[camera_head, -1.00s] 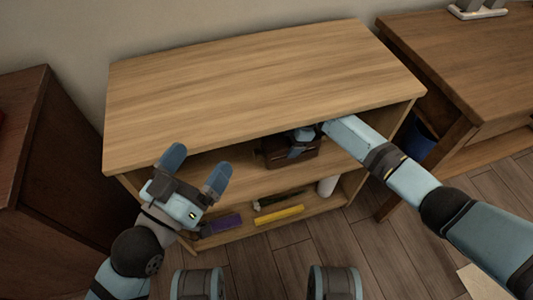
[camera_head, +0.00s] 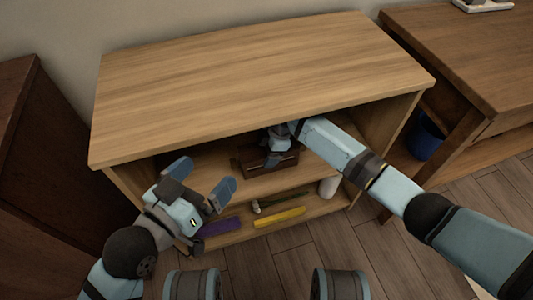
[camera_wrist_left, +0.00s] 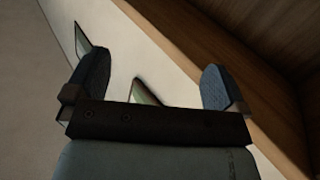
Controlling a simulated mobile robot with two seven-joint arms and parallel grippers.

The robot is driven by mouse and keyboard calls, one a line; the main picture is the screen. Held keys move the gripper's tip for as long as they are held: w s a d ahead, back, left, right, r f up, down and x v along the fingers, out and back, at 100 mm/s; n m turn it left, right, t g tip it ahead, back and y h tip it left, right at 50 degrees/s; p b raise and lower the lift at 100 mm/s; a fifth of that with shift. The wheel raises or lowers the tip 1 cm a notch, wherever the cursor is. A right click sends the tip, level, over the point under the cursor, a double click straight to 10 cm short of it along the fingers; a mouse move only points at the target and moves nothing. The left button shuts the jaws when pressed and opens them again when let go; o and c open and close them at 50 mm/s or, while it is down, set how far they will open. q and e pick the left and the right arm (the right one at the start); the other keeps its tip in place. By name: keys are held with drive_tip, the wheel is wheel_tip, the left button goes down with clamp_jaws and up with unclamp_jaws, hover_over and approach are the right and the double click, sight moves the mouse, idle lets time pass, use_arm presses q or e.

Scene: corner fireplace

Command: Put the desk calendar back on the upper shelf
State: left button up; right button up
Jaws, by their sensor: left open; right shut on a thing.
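The desk calendar, seen as a dark brown, boxy thing (camera_head: 255,160), is at the upper shelf (camera_head: 240,185) inside the wooden bookcase. My right gripper (camera_head: 278,150) reaches in under the top board and is shut on the calendar. The gripper and the shade hide part of it, and I cannot tell whether it touches the shelf. My left gripper (camera_head: 203,177) is open and empty in front of the bookcase's left side. In the left wrist view its two fingers (camera_wrist_left: 155,72) are spread with nothing between them.
The bookcase top (camera_head: 260,85) is bare. The lower shelf holds a purple thing (camera_head: 220,226), a yellow bar (camera_head: 280,216), a dark thin thing (camera_head: 277,202) and a white cylinder (camera_head: 327,187). A dark cabinet (camera_head: 40,170) stands left, a desk (camera_head: 470,60) right, with a blue bin (camera_head: 424,140).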

drive_tip(key=o, duration=1.1)
drive_tip(key=shift+f, duration=0.1)
drive_tip(key=shift+r, duration=0.2)
drive_tip(key=d+r+p, duration=0.2)
drive_tip(key=r, duration=0.1)
drive_tip(key=shift+w+d, duration=0.1)
drive_tip(key=shift+w, duration=0.25)
use_arm(q)
wheel_tip(320, 180, up, 7)
drive_tip(key=t+p, duration=0.2)
drive_tip(key=t, duration=0.1)
drive_tip(key=shift+a+f+n, duration=0.15)
drive_tip(key=shift+a+n, duration=0.1)
drive_tip(key=shift+n, duration=0.05)
use_arm(e)
drive_tip(key=w+d, duration=0.1)
drive_tip(key=d, duration=0.2)
drive_tip(key=w+d, duration=0.1)
drive_tip(key=d, duration=0.3)
drive_tip(key=w+d, duration=0.1)
drive_tip(key=d, duration=0.2)
drive_tip(key=shift+w+d+f, duration=0.15)
drive_tip(key=shift+f, duration=0.05)
